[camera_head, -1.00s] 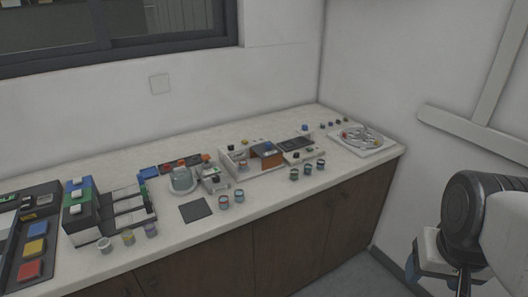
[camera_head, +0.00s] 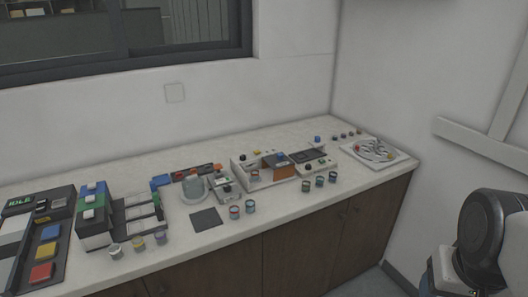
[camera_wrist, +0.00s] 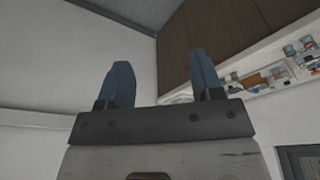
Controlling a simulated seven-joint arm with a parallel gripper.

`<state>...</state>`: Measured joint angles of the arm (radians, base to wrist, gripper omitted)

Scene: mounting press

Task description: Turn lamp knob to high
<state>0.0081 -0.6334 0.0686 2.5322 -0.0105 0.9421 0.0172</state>
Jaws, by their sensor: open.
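I cannot tell which knob is the lamp knob; the knobs here are tiny. A white unit (camera_head: 262,180) with an orange-brown block stands at the middle of the counter and has a small dark knob (camera_head: 242,157) on top. A low white panel (camera_head: 318,167) with small dark knobs sits to its right. My gripper (camera_wrist: 160,85) shows in the wrist view with two blue fingers apart and nothing between them. In the head view my arm is at the lower right, well away from the counter, and the fingers are mostly cut off.
The white counter (camera_head: 290,222) runs along the wall. A white tray (camera_head: 374,151) is at the right end. Open floor separates my arm from the counter.

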